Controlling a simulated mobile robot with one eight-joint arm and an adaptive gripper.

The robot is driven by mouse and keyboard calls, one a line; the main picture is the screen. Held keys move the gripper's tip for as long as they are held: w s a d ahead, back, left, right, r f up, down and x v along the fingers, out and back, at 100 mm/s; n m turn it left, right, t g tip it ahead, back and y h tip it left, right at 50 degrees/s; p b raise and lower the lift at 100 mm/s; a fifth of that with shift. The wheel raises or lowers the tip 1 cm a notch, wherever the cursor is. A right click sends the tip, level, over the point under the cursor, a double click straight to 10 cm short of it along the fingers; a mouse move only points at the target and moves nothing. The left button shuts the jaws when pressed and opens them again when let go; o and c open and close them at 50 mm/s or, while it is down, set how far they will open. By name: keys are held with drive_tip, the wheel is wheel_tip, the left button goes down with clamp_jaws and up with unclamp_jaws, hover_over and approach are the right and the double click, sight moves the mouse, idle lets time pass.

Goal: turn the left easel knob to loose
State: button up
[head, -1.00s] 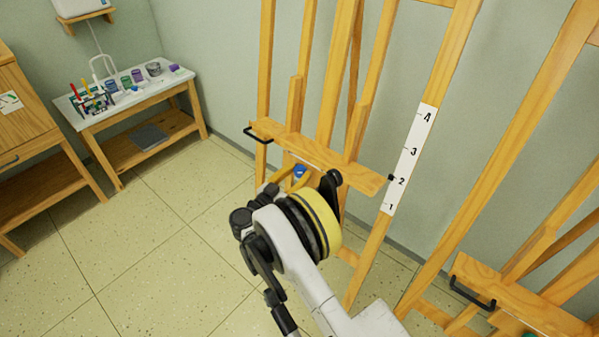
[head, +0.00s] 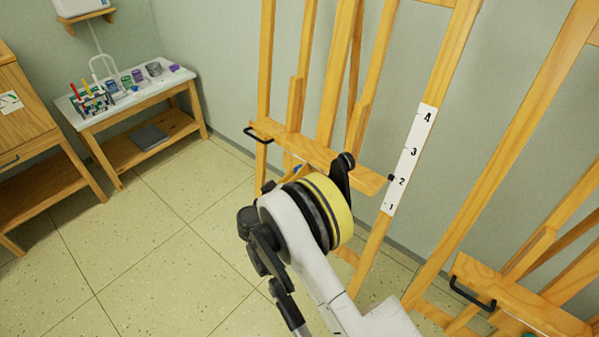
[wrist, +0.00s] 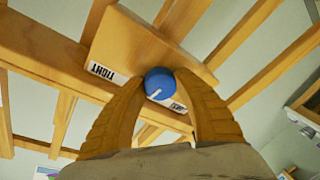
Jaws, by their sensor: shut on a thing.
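The left easel (head: 330,75) stands against the wall in the head view, with a wooden tray ledge (head: 366,178) across it. Its blue knob (wrist: 159,83) shows in the wrist view, with a white pointer line on its face. A label reading TIGHT (wrist: 101,71) is at its left; a second label (wrist: 178,107) is partly hidden behind the right finger. My gripper (wrist: 160,84) has its two yellow fingers closed on the knob's sides. In the head view my wrist hides the fingers, and only a sliver of blue shows beside it.
A second easel (head: 520,300) with a black handle stands at the right. A white-topped supply table (head: 122,95) with jars and brushes is at the left, beside a wooden cabinet (head: 22,120). The tiled floor between them is clear.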

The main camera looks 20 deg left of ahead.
drive_tip(key=n, duration=0.3)
drive_tip(key=n+g, duration=0.1)
drive_tip(key=n, duration=0.3)
drive_tip(key=shift+y, duration=0.3)
drive_tip(key=n+g, duration=0.1)
drive_tip(key=n, duration=0.5)
drive_tip(key=shift+n, duration=0.4)
drive_tip(key=shift+c, duration=0.2)
drive_tip(key=o, duration=1.2)
drive_tip(key=shift+w, duration=0.1)
